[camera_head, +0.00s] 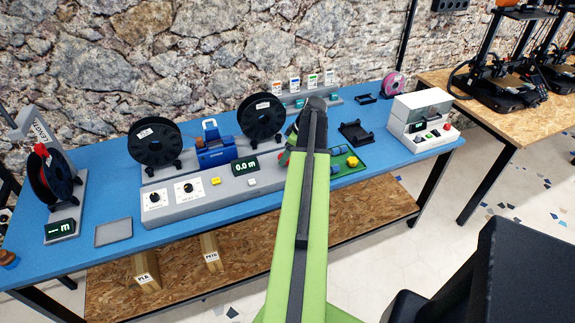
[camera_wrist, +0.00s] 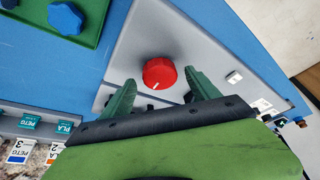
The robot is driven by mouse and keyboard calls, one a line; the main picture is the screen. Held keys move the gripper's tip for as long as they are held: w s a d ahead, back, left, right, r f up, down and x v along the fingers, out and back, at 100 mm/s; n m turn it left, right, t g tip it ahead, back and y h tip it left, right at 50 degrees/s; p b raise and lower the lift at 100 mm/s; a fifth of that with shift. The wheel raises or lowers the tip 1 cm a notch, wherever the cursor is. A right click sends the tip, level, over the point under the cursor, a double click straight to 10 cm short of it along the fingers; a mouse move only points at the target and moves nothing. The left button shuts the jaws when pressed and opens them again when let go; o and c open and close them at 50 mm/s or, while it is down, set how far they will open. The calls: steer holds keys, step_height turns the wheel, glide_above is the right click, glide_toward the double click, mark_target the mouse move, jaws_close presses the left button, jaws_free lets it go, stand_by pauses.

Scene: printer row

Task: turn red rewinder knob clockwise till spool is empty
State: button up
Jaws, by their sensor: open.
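The red knob (camera_wrist: 159,72) is on the grey panel of the rewinder (camera_wrist: 150,35), with a white mark toward its lower edge. My gripper (camera_wrist: 159,80) is open, one green finger on each side of the knob. I cannot tell whether the fingers touch it. In the head view my arm hides the knob. The rewinder (camera_head: 205,200) there carries a black left spool (camera_head: 166,145) and a black right spool (camera_head: 257,122). Its display (camera_head: 245,165) reads 0.0 m. I cannot tell how much filament either spool holds.
A blue box (camera_head: 215,155) stands between the spools. A white machine (camera_head: 421,115) stands at the table's right end. Another spool stand (camera_head: 60,195) is at the left.

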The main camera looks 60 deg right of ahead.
steer(key=shift+w+f, duration=0.25)
steer(key=shift+f, duration=0.4)
steer(key=shift+r, duration=0.1)
